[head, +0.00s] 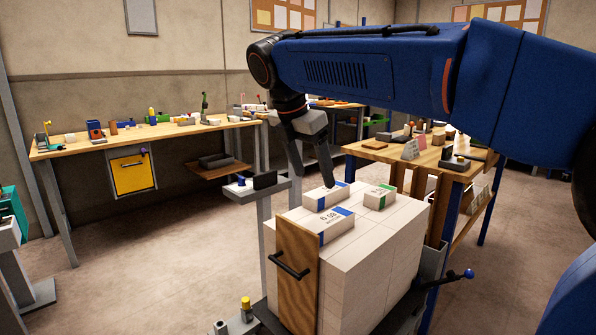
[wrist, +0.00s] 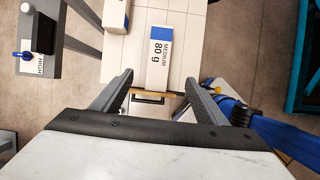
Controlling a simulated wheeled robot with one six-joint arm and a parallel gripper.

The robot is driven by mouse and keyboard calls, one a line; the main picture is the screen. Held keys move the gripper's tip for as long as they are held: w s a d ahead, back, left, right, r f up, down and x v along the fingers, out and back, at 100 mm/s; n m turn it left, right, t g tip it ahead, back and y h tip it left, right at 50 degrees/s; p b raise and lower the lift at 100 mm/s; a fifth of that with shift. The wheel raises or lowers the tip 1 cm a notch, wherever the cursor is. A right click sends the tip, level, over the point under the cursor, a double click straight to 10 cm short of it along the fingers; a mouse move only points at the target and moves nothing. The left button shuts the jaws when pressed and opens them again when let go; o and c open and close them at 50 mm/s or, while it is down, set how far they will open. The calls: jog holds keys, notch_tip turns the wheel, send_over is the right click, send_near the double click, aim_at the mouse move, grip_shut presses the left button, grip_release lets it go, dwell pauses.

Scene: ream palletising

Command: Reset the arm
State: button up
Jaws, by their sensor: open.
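My gripper (head: 317,181) hangs from the blue arm above the far left part of a white block stack (head: 370,265). In the wrist view my gripper (wrist: 160,83) has its two fingers spread apart with nothing between them. Three single reams lie on the stack's top. A blue-labelled ream (head: 337,225) is at the near left edge and also shows in the wrist view (wrist: 165,60), marked MEDIUM 80 g. Another blue-labelled ream (head: 325,197) lies behind it, close to my fingers. A green-labelled ream (head: 380,197) lies to the right.
A wooden panel with a black handle (head: 293,266) stands against the stack's front. A small grey stand (head: 257,187) rises just left of the stack. Workbenches with tools stand at the back left (head: 150,140) and right (head: 430,156). Open floor lies at the left.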

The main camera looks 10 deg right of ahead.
jog(key=s+d+f+m+y, duration=0.1)
jog(key=s+d+f+m, duration=0.4)
jog(key=s+f+m, duration=0.3)
jog(key=s+d+f+m+t+y, duration=0.1)
jog(key=s+d+f+m, duration=0.5)
jog(key=s+f+m, duration=0.2)
jog(key=s+d+f+m+t+y, duration=0.1)
jog(key=s+d+f+m, duration=0.4)
jog(key=s+f+m, duration=0.4)
jog(key=shift+s+d+f+y, duration=0.3)
jog(key=shift+s+d+f, duration=0.1)
jog(key=shift+s, duration=0.05)
